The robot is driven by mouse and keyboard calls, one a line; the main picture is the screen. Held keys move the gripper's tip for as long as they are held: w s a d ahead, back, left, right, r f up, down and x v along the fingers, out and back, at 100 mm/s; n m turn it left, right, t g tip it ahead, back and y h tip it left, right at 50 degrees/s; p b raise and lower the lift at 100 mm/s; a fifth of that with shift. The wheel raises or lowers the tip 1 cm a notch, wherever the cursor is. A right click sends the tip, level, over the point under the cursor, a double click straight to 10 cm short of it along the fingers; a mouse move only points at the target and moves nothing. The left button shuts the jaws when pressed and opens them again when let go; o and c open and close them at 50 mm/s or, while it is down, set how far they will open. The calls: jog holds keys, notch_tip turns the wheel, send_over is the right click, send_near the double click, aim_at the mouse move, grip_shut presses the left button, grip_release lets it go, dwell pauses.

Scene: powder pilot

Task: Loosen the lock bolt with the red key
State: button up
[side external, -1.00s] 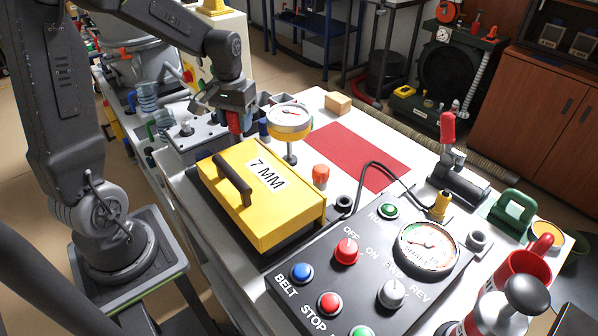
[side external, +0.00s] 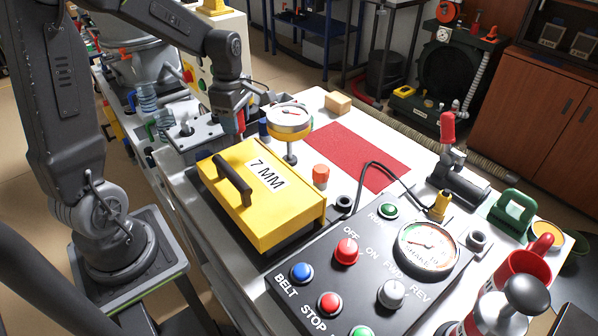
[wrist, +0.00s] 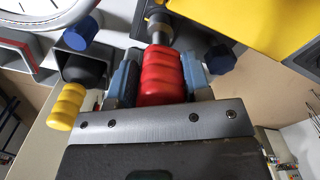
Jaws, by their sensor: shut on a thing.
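The red key (wrist: 162,75) has a ribbed red handle, held between the fingers of my gripper (wrist: 155,85) in the wrist view. Its dark metal shank runs away from the gripper to a metal fitting (wrist: 158,20) at the top edge. I cannot tell the lock bolt apart there, or how the key's tip sits on it. In the side view my gripper (side external: 233,118) is low beside the yellow 7 MM case, and a little of the red handle (side external: 240,121) shows. The fingers partly hide the key.
A blue knob (wrist: 81,34), a dark star knob (wrist: 220,60) and a yellow handle (wrist: 67,106) are near the fingers. The red mat (side external: 355,155) is clear.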

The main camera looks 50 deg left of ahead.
jog(key=n, duration=0.7)
jog(key=o, duration=0.5)
jog(key=shift+n, duration=0.5)
jog(key=o, duration=0.5)
notch_tip(320, 180, up, 13)
jog(key=shift+f, duration=0.15)
jog(key=s+d+m+t, duration=0.2)
jog(key=s+d+m, duration=0.2)
jog(key=m, duration=0.6)
jog(key=s+d+f+m+t, duration=0.1)
jog(key=s+d+m, duration=0.3)
jog(key=d+m, duration=0.3)
jog(key=s+d+m+t, duration=0.2)
jog(key=s+d+m, duration=0.2)
jog(key=m, duration=1.1)
jog(key=shift+s+d+f+t, duration=0.1)
jog(key=shift+s+d+t, duration=0.05)
jog(key=shift+d, duration=0.3)
jog(key=shift+s+d+f+t, duration=0.1)
jog(key=shift+d+t, duration=0.05)
jog(key=shift+d, duration=0.25)
